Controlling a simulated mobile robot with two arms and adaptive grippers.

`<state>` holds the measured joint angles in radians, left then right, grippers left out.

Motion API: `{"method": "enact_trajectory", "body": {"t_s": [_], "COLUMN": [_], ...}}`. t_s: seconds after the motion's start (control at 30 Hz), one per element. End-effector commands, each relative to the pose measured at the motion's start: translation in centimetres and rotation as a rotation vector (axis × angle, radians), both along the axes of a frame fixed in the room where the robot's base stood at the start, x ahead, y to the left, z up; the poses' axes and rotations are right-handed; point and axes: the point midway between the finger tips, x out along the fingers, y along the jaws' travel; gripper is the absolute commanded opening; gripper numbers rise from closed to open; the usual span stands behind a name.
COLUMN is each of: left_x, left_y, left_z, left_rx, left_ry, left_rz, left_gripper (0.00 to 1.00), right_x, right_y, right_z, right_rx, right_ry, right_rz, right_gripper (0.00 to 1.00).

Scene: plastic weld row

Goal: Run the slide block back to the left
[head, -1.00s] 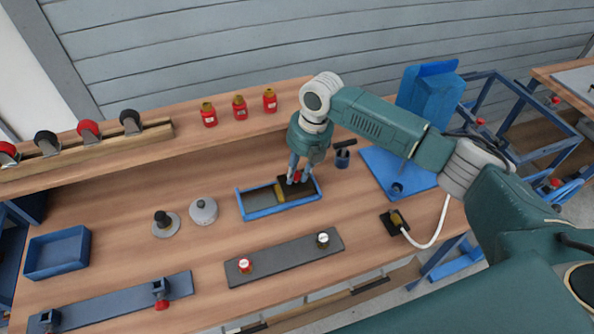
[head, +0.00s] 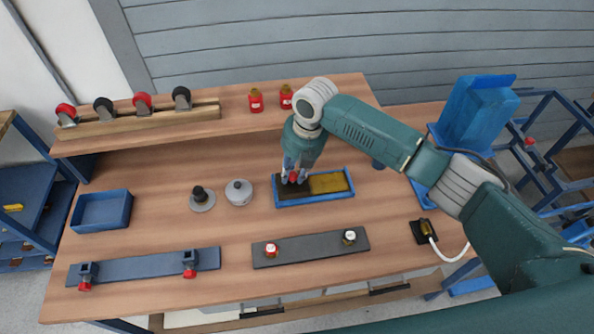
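A shallow blue frame (head: 318,202) lies on the workbench in the middle of the head view. The dark slide block (head: 284,193) sits at its left end, with a red knob (head: 293,179) on top. A yellow surface (head: 329,182) fills the right part of the frame. My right gripper (head: 294,176) comes down from above onto the block, its fingers closed around the red knob. The fingers and wrist hide part of the block's far side. My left gripper is not in view.
A dark knob on a round base (head: 202,198) and a grey lidded disc (head: 239,193) stand left of the frame. A dark bar with two knobs (head: 311,249) lies in front. A raised shelf (head: 228,125) runs behind. A blue bin (head: 102,210) stands far left.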

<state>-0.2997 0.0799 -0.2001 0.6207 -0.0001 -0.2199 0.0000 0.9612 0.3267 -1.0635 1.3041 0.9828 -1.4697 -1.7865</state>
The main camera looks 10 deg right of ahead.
Motion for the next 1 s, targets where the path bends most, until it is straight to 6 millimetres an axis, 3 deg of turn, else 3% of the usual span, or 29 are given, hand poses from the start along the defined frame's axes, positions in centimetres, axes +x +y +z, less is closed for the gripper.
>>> {"method": "enact_trajectory", "body": {"t_s": [0.1,0.47,1.0], "left_x": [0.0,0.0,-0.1], "left_y": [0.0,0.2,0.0], "left_z": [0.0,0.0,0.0], "left_rx": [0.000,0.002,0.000], "left_ry": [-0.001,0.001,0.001], "left_rz": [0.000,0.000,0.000], "left_gripper": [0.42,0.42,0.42], "right_x": [0.0,0.0,-1.0], "right_y": [0.4,0.1,-1.3], "right_z": [0.1,0.8,10.6], "right_rx": [0.008,0.003,0.005], "right_ry": [-0.002,-0.001,-0.003], "right_rz": [0.004,0.002,0.005], "right_gripper": [0.43,0.43,0.43]}}
